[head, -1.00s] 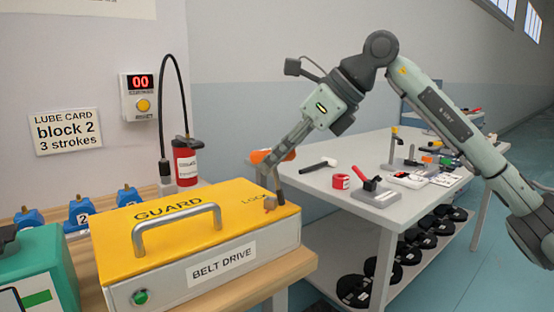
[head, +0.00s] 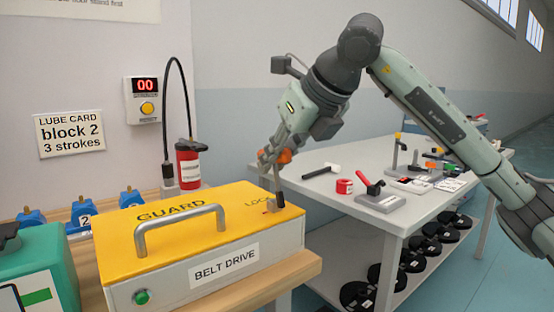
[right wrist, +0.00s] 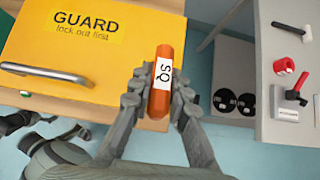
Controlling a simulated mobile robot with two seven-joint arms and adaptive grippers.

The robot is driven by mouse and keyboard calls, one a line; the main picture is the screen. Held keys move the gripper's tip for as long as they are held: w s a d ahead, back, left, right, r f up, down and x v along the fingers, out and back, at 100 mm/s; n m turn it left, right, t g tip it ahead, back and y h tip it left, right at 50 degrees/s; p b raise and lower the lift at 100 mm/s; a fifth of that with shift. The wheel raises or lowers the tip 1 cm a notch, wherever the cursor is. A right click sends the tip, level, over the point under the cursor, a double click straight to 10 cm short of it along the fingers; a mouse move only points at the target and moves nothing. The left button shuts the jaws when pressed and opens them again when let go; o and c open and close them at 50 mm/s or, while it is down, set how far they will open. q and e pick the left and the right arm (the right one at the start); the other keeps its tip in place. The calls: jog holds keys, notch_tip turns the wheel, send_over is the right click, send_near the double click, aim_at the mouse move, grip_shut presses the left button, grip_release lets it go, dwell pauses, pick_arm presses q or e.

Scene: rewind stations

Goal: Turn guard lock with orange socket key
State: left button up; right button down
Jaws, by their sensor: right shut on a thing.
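The yellow guard (head: 185,226) has a long handle and a "LOCK" marking near its right end. The guard lock (head: 272,206) is a small stub beside that marking. My right gripper (head: 274,157) is above it, shut on the orange socket key (head: 286,156). The key's grey shaft points down to the lock; whether it is seated on the stub is too small to tell. In the right wrist view, the key's orange handle (right wrist: 174,56), labelled "SQ", lies between the two fingers. The lock is hidden there.
A grey table (head: 343,212) at the right holds a hammer (head: 322,170), red tape roll (head: 344,186) and red-handled tool (head: 370,187). Black discs lie on its shelf. At the left are a green box (head: 40,265), blue blocks (head: 82,212) and a red canister (head: 188,165).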

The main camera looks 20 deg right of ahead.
jog(key=shift+w+r+p, duration=0.2)
jog(key=shift+r+p, duration=0.25)
jog(key=shift+r, duration=0.3)
jog(key=shift+s+d+r+p, duration=0.1)
jog(key=shift+r+p, duration=1.35)
jog(key=shift+r, duration=0.75)
